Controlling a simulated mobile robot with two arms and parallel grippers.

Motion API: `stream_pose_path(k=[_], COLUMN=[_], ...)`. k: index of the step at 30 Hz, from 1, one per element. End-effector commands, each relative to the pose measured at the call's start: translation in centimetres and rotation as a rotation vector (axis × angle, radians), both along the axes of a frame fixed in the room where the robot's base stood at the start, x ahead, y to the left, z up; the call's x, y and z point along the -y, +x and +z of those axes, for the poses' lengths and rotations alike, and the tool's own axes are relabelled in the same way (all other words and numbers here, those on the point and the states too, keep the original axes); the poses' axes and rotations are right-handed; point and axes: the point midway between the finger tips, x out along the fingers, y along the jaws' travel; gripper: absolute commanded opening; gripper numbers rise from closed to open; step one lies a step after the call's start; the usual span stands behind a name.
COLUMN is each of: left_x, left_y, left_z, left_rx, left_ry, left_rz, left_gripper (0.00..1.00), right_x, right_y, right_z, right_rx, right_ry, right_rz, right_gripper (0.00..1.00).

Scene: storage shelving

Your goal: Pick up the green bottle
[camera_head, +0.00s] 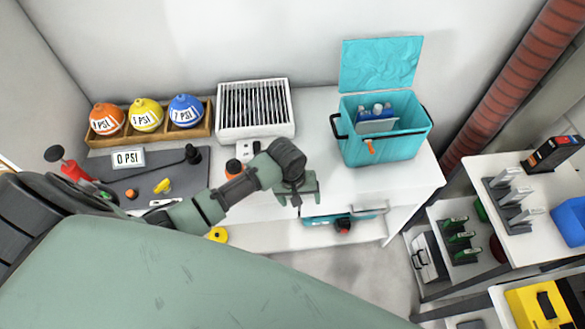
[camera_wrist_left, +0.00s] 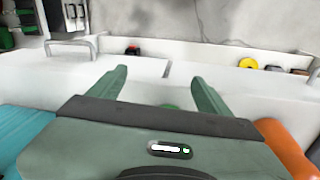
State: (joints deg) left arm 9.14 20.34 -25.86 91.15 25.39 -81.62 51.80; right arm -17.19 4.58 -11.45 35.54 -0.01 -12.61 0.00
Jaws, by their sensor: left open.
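My left gripper (camera_head: 299,199) is above the front edge of the white counter, left of the turquoise cooler. In the left wrist view my left gripper (camera_wrist_left: 159,76) has its two fingers wide apart, with no object held between them. A small rounded green patch (camera_wrist_left: 169,106) shows just past the edge of the palm, between the finger bases. It may be part of the green bottle, but most of it is hidden. No whole green bottle can be made out in the head view, where my arm covers part of the counter. My right gripper is not in view.
The open turquoise cooler (camera_head: 387,150) stands right of the gripper. A white slatted box (camera_head: 228,122) and an orange-topped item (camera_head: 234,167) are to its left. A half-open drawer (camera_head: 342,219) is below. Balls in a wooden rack (camera_head: 98,141) are at the far left.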

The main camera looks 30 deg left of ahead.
Motion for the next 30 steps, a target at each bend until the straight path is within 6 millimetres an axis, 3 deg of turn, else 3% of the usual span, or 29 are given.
stream_pose_path(k=[1,6,10,14,19,30], left_x=[-0.7,-2.5,-4.0,-5.0,-5.6,-5.8], left_y=[1.4,4.4,5.9,6.4,6.8,6.2], left_z=[1.5,6.8,10.3,12.5,11.6,6.9], left_rx=[-0.010,-0.073,-0.114,-0.141,-0.154,-0.153], left_ry=[0.009,0.031,0.058,0.080,0.083,0.084], left_rz=[0.048,0.244,0.386,0.483,0.529,0.526], left_gripper=[0.79,0.79,0.79,0.79,0.79,0.79], right_x=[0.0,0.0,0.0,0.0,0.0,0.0], right_y=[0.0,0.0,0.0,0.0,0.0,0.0], right_z=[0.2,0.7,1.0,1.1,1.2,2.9], right_rx=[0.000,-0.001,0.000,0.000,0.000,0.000], right_ry=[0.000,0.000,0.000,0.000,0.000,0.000], right_rz=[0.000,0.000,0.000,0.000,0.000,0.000], right_gripper=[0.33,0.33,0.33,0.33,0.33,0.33])
